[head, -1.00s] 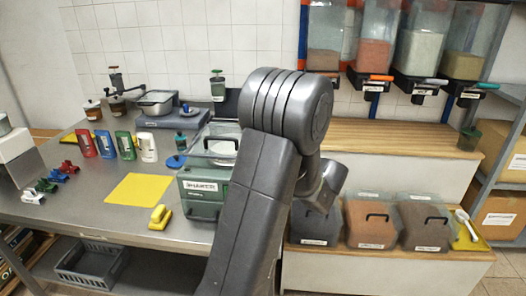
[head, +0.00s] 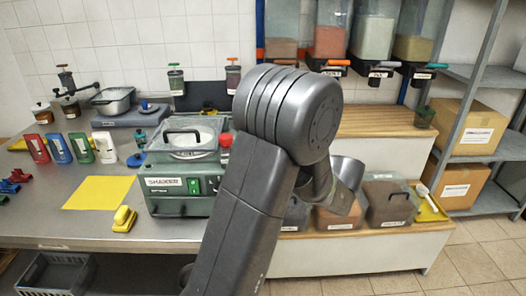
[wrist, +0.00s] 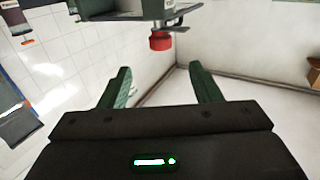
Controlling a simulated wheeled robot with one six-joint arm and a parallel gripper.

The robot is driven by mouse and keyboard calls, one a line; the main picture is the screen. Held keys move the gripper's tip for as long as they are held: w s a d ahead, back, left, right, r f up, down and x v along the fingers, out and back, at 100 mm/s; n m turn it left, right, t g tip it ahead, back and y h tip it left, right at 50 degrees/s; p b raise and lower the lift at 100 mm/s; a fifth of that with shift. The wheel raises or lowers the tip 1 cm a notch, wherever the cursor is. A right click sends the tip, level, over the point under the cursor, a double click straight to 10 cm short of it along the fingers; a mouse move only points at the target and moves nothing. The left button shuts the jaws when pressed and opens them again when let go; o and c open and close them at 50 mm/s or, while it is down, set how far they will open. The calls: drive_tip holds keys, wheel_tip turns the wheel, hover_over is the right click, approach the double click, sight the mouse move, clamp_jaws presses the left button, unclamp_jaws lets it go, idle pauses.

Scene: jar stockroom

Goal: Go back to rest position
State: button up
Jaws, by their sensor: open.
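My gripper (wrist: 160,87) is open in the wrist view. Its two green fingers stand apart with nothing between them. In the head view my arm fills the middle of the picture, folded at the elbow, and the gripper itself is hidden behind it. In the wrist view a red knob (wrist: 160,41) under a dark green body shows beyond the fingers, apart from them.
The steel bench (head: 60,225) holds the shaker (head: 180,190), a yellow mat (head: 98,193) and several bottles. Bins (head: 388,203) stand on the low wooden step (head: 350,259) behind my arm. A shelf rack (head: 489,76) with cardboard boxes stands at right. Floor (head: 470,270) at the lower right is clear.

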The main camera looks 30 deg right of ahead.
sight(232, 142)
drive_tip(key=shift+w+a, duration=0.1)
drive_tip(key=p+x, duration=0.1)
drive_tip(key=x, duration=1.2)
drive_tip(key=shift+w+a+f, duration=0.1)
drive_tip(key=shift+w+a, duration=0.1)
drive_tip(key=shift+w, duration=0.05)
